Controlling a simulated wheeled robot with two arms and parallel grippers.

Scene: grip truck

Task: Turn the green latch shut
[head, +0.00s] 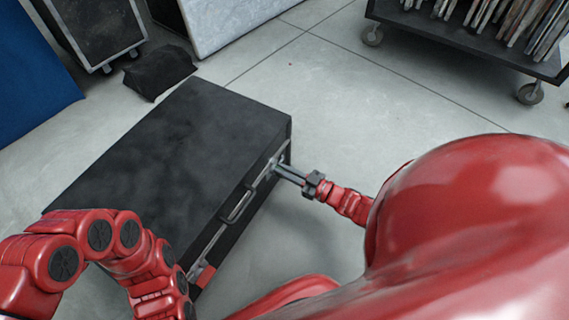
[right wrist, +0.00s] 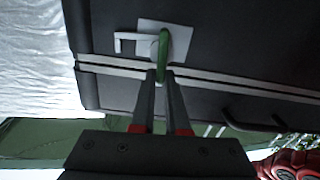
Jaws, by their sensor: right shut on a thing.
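The green latch (right wrist: 163,52) sits on a light metal plate (right wrist: 181,38) on the side of the black case (head: 170,150), and the case also shows in the right wrist view (right wrist: 230,30). My right gripper (head: 277,168) reaches the case side near its far right corner. In the right wrist view its fingers (right wrist: 162,80) are shut on the lower end of the latch. The latch stands upright in that view, across the metal strip's upper edge. In the head view the latch is too small to make out. My left arm shows at the lower left, but its gripper is hidden.
A handle (head: 238,206) sits midway along the case side. A wheeled cart (head: 470,35) stands at the upper right. A dark bag-like object (head: 158,72) and a pale panel (head: 225,22) lie beyond the case. The grey floor to the right is clear.

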